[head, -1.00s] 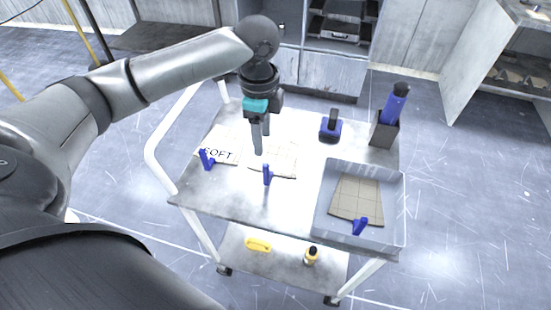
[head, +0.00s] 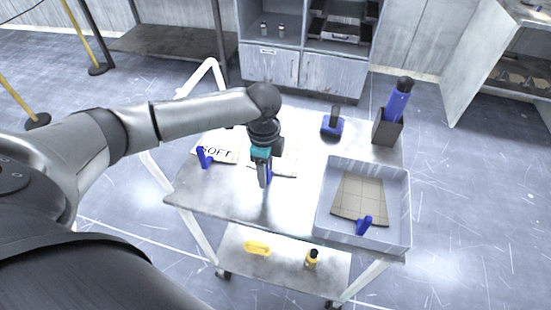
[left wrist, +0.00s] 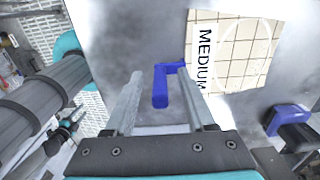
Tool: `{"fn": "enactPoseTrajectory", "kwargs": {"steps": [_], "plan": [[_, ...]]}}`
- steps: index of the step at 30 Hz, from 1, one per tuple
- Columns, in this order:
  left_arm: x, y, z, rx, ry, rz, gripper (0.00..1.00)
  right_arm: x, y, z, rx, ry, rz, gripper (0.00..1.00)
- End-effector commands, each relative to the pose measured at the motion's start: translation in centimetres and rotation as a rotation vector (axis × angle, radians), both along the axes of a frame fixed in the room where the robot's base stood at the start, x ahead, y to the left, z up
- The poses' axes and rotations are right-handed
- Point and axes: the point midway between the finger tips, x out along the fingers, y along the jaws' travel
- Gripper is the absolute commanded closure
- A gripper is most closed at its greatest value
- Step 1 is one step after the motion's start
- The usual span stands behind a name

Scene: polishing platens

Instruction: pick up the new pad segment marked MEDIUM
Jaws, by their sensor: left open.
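The pad segment marked MEDIUM (left wrist: 236,52) lies on the cart top, cream with a grid and a white label strip. In the head view the same MEDIUM segment (head: 287,161) is partly hidden behind my left gripper. A blue tab (left wrist: 161,86) stands at its near edge. My left gripper (head: 265,184) is open above the tab. In the left wrist view the tab shows between the two fingers of the gripper (left wrist: 164,100), and I cannot tell whether they touch it. Another segment, marked SOFT (head: 222,150), lies to the left with its own blue tab. My right gripper is not in view.
A grey tray (head: 408,205) on the right of the cart holds a tan gridded segment (head: 359,196) with a blue tab. A blue-handled tool (head: 332,124) and a dark holder (head: 386,128) with a blue bottle stand at the back. The cart's front middle (head: 295,205) is clear.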

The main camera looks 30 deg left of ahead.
Motion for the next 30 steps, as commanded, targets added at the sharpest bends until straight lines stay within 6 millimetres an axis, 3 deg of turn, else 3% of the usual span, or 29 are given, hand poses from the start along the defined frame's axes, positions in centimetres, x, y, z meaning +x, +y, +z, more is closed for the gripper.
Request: {"fn": "enactPoseTrajectory", "kwargs": {"steps": [7, 21, 30], "plan": [[0.01, -0.01, -0.25, -0.001, -0.001, 0.0, 0.46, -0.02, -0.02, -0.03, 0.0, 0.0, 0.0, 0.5], [0.01, 0.01, -0.21, 0.0, -0.001, 0.0, 0.99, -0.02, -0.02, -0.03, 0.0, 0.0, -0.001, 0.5], [0.0, 0.02, -0.21, 0.0, -0.001, 0.0, 1.0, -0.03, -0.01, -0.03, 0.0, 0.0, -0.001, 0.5]]}}
